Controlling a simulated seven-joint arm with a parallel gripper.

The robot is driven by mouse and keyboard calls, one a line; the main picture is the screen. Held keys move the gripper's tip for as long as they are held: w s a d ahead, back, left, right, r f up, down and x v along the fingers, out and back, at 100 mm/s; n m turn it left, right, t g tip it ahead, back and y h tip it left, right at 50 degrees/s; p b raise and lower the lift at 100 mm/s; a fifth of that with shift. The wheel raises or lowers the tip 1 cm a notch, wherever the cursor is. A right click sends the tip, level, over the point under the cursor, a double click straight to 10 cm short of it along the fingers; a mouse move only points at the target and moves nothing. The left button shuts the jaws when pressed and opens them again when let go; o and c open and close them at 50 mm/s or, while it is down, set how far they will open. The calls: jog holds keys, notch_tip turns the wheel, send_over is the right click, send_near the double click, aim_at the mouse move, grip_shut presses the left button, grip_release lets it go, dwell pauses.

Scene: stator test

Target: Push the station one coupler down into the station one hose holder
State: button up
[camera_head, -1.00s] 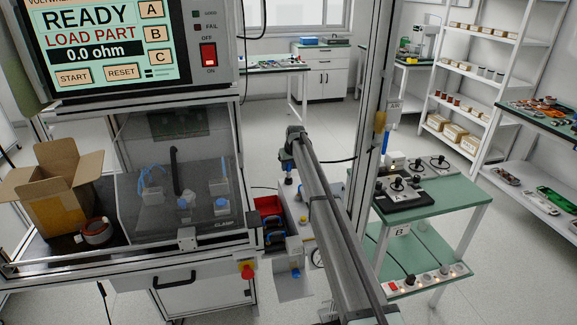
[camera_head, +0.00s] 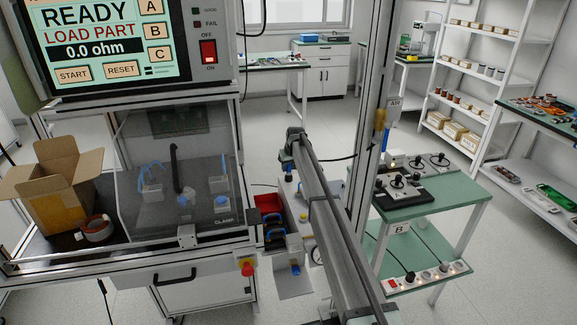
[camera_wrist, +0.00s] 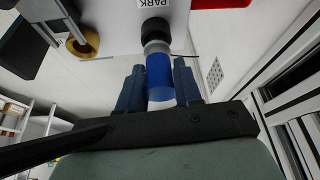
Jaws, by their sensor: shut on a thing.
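My gripper (camera_wrist: 158,68) is shut on a blue, cylinder-shaped coupler (camera_wrist: 159,80) in the wrist view, with one dark blue finger on each side of it. A clear or whitish part of the coupler shows close to the palm. At its far end is a grey collar, and beyond that a black round part (camera_wrist: 155,30) beside a "PARK" label. This may be the hose holder; I cannot tell how deep the coupler sits in it. In the head view my gripper (camera_head: 289,170) hangs at the arm's end, small and partly hidden.
A red bin (camera_head: 268,203) with blue-handled items stands left of my arm. The test bench with a clear cover (camera_head: 205,160) is further left, with a cardboard box (camera_head: 60,205). A metal post (camera_head: 378,130) and a green-topped cart (camera_head: 440,190) stand to the right.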

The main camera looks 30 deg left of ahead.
jog(key=shift+f, duration=0.55)
dwell(0.7)
jog(key=o, duration=1.2)
jog(key=v, duration=1.4)
jog(key=shift+f, duration=0.1)
